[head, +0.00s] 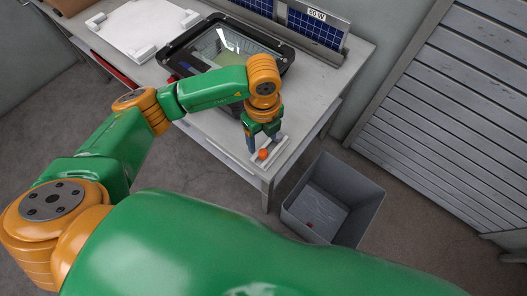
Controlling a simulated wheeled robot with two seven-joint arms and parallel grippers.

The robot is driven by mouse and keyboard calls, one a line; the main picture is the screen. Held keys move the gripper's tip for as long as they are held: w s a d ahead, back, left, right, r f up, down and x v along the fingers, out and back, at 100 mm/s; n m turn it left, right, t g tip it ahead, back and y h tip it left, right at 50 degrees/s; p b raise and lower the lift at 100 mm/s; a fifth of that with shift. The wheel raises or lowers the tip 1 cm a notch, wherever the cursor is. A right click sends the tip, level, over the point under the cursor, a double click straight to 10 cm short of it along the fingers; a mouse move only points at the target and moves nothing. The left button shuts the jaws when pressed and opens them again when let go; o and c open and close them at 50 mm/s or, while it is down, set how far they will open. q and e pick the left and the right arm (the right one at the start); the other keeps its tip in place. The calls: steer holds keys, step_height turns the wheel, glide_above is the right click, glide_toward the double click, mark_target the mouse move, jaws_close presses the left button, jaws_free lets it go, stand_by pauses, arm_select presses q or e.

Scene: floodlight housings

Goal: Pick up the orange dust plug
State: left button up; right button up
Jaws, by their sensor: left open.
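The orange dust plug (263,154) is a small round orange piece near the right front corner of the grey table. It lies between or on two light rails of a small white holder (279,150). My left gripper (263,143) points down right at the plug, with its dark fingers apart. One finger is left of the plug and the other is behind it to the right. I cannot tell whether either finger touches it. My right gripper does not show.
A black floodlight housing (283,62) stands on the table (318,97) behind my left arm. Solar panels (317,31) stand at the back, and a white board (135,30) lies at the left. A grey bin (366,203) stands on the floor beside the table, with a small red thing inside.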

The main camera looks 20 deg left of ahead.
mark_target(263, 152)
arm_select(q)
step_height(263, 152, down, 6)
steer(key=shift+s+d+p, duration=0.1)
steer(key=shift+s+p, duration=0.05)
steer(key=shift+p, duration=0.45)
jaws_close()
steer(key=shift+r, duration=0.15)
